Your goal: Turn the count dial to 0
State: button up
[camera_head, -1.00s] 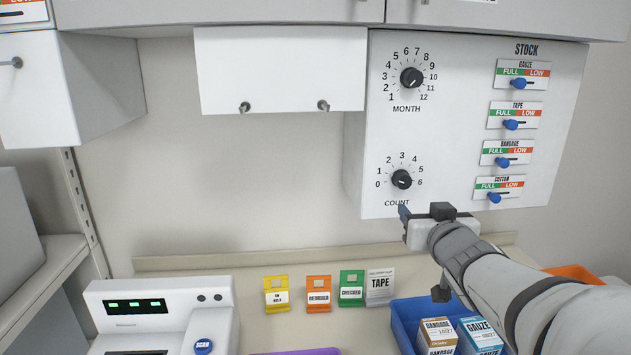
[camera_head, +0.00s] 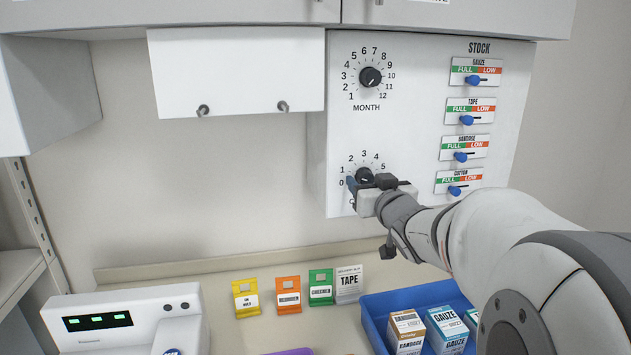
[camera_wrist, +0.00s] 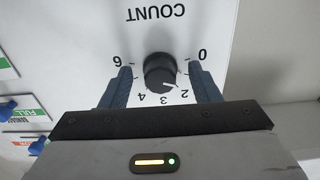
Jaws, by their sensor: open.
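The count dial (camera_head: 364,175) is a black round knob on the white panel, below the month dial. In the wrist view the count dial (camera_wrist: 160,73) appears upside down, with its light mark pointing about at the 2. My gripper (camera_head: 362,186) is in front of the dial in the head view, hiding its lower part and much of the COUNT label. In the wrist view my gripper (camera_wrist: 161,72) is open, with one blue finger on each side of the knob and a visible gap on both sides. I cannot tell how deep the fingers reach.
The month dial (camera_head: 370,77) is above. Blue stock sliders, such as the cotton slider (camera_head: 455,190), are to the right. A white cabinet box (camera_head: 235,70) hangs to the left. Below are coloured tags, a blue bin (camera_head: 375,318) of boxes and a scanner device (camera_head: 130,318).

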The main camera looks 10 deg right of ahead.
jog(key=shift+c, duration=0.6)
jog(key=c, duration=0.9)
jog(key=shift+o, duration=0.2)
jog(key=shift+f+n+b, duration=0.15)
jog(key=shift+n+b, duration=0.25)
jog(key=shift+b, duration=0.1)
jog(key=shift+n+b, duration=2.4)
jog(key=shift+n, duration=0.7)
jog(key=o, duration=1)
